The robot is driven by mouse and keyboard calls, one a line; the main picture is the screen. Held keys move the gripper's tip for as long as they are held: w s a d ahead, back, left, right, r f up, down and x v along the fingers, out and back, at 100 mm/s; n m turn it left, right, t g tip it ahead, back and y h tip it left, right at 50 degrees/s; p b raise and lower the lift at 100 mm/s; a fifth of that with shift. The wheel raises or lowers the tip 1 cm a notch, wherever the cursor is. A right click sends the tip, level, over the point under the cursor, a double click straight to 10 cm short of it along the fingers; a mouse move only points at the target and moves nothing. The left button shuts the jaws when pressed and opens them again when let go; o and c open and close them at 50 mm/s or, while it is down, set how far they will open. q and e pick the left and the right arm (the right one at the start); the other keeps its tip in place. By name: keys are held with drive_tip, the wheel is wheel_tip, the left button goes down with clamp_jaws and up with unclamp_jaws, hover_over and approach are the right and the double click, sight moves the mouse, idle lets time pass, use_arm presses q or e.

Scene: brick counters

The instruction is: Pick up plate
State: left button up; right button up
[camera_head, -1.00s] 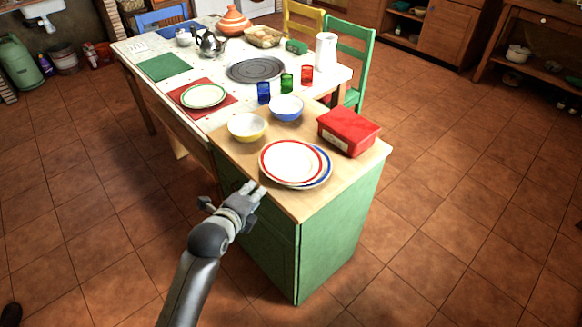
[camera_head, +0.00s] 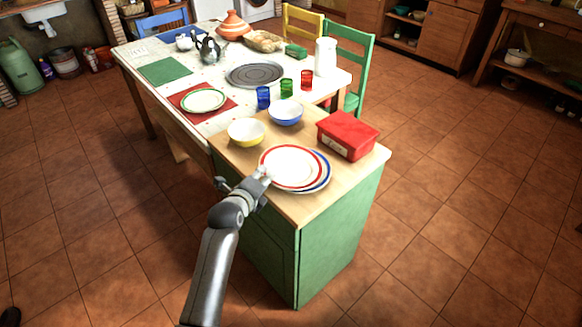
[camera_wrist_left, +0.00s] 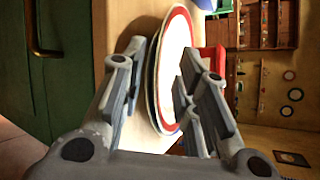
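A white plate with a red rim (camera_head: 290,166) lies on top of a blue-rimmed plate (camera_head: 325,178), near the front of the wooden-topped green cabinet (camera_head: 312,210). My left gripper (camera_head: 264,174) is at the near left edge of the stack. In the left wrist view, the open fingers (camera_wrist_left: 165,90) stand on either side of the rim of the red-rimmed plate (camera_wrist_left: 172,60), with a gap between them. One finger is over the plate's face and the other is on its underside. Whether either finger touches it, I cannot tell. My right gripper is out of view.
A red lidded box (camera_head: 347,135) stands behind the plates. A yellow bowl (camera_head: 246,131) and a blue bowl (camera_head: 286,113) stand farther back. Coloured glasses and the set table (camera_head: 215,120) lie beyond. The tiled floor around the cabinet is clear.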

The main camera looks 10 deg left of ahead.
use_arm(q)
drive_tip(key=shift+x, duration=0.95)
clamp_jaws()
drive_tip(key=shift+r, duration=0.1)
